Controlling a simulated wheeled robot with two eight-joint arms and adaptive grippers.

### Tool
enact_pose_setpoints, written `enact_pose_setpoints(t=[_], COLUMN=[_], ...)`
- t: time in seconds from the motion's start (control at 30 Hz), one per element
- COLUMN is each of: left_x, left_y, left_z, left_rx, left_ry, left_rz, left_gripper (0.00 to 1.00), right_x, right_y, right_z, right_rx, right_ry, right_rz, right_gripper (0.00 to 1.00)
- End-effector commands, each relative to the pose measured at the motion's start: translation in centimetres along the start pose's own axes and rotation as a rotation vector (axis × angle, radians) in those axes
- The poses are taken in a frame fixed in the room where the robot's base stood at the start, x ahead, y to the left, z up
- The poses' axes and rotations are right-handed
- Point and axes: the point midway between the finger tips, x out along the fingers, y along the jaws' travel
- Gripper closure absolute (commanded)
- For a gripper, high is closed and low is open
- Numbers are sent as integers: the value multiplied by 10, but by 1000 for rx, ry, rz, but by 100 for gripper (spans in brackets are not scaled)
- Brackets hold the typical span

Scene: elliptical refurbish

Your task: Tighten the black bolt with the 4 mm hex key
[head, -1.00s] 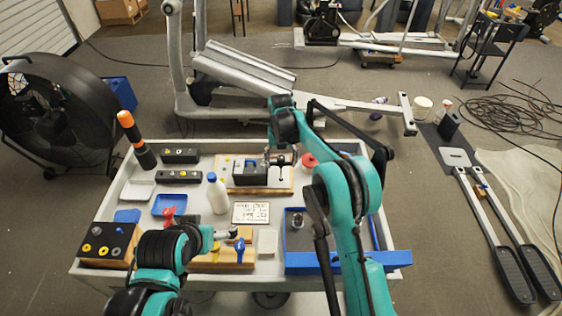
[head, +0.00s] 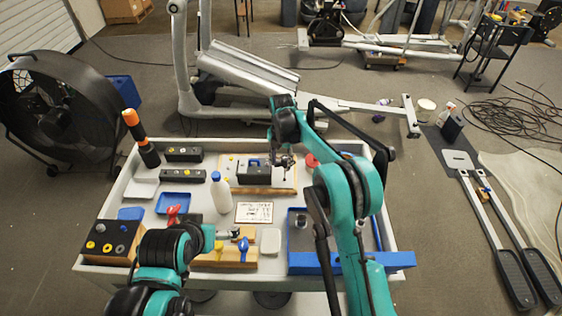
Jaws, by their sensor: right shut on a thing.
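My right gripper (head: 284,161) is over the right end of a black block (head: 254,172), which stands on a wooden board (head: 226,168) at the back middle of the cart. It is shut on a small dark tool (head: 285,175) pointing down, too small to identify surely as the 4 mm hex key. The black bolt cannot be made out there. My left gripper (head: 232,234) is low at the front left, beside a wooden holder (head: 250,261) with a blue-handled key (head: 243,245) and a yellow one (head: 219,245). Its fingers are unclear.
A blue-rimmed bin (head: 307,268) is at the front right. An orange-black tool (head: 140,137) stands at the back left corner.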

Motion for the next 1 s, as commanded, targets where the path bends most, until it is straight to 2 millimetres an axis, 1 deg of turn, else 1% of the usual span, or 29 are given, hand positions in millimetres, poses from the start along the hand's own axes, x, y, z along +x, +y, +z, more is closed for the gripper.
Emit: enact_pose_setpoints(t=[0.03,0.17,1.0], left_x=[0,0,-7], left_y=[0,0,0], left_z=[0,0,-5], left_rx=[0,0,0], left_ry=[0,0,0], left_rz=[0,0,0], left_gripper=[0,0,0], right_x=[2,2,-14], right_y=[-10,-10,-5], right_z=[8,8,5], right_rx=[16,102,90], right_ry=[-9,-9,-7], right_rz=[-15,-15,-9], right_gripper=[100,100,100])
